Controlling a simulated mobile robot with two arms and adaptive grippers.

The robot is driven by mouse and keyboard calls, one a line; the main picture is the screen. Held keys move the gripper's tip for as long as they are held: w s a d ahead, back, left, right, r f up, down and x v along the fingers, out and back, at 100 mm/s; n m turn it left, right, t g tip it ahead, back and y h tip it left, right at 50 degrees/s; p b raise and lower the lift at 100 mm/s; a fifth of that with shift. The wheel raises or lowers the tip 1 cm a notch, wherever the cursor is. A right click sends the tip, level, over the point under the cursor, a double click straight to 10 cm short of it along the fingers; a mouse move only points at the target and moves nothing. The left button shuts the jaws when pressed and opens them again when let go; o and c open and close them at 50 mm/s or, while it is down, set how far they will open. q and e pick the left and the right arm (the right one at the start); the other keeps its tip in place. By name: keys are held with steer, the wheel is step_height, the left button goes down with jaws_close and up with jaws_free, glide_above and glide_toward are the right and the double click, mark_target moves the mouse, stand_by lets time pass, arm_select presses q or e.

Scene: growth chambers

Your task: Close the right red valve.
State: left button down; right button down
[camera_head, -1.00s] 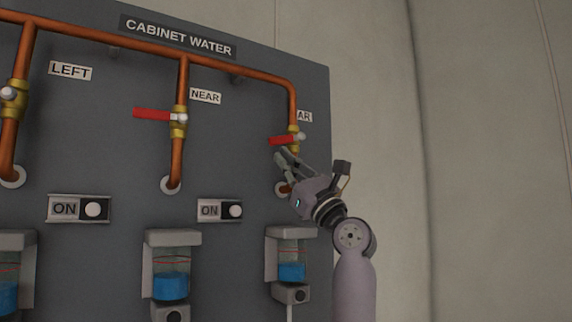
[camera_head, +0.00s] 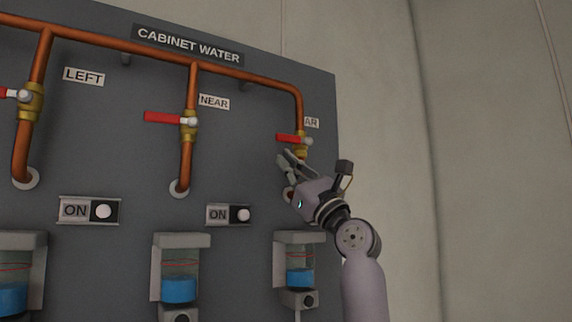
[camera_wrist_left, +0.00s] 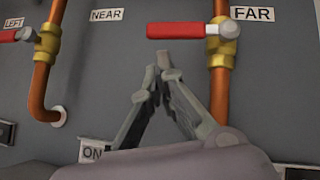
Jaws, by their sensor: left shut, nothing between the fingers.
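The right red valve (camera_head: 291,138) sits on the rightmost copper pipe, its red lever level and pointing left across the vertical pipe. In the left wrist view the lever (camera_wrist_left: 175,30) shows large at top centre, beside the FAR label (camera_wrist_left: 252,14). My left gripper (camera_head: 288,158) is just below the lever in the head view. Its fingertips (camera_wrist_left: 162,58) are together and empty, under the lever with a small apparent gap; I cannot tell the exact depth. The gripper hides part of the pipe's lower end. My right gripper is not in view.
The near valve (camera_head: 163,117) and the left valve (camera_head: 28,100) also have level red levers pointing left. ON switches (camera_head: 228,215) and blue-filled bottles (camera_head: 179,288) line the grey panel below. The pale wall (camera_head: 380,120) to the right is bare.

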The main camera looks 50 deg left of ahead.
arm_select(q)
steer(key=d+f+b, duration=0.5)
steer(key=d+f, duration=0.1)
steer(key=f, duration=0.3)
steer(key=shift+s+d+f+b, duration=0.2)
steer(key=shift+d+f+b, duration=0.1)
steer(key=shift+b, duration=0.05)
steer(key=shift+d, duration=0.1)
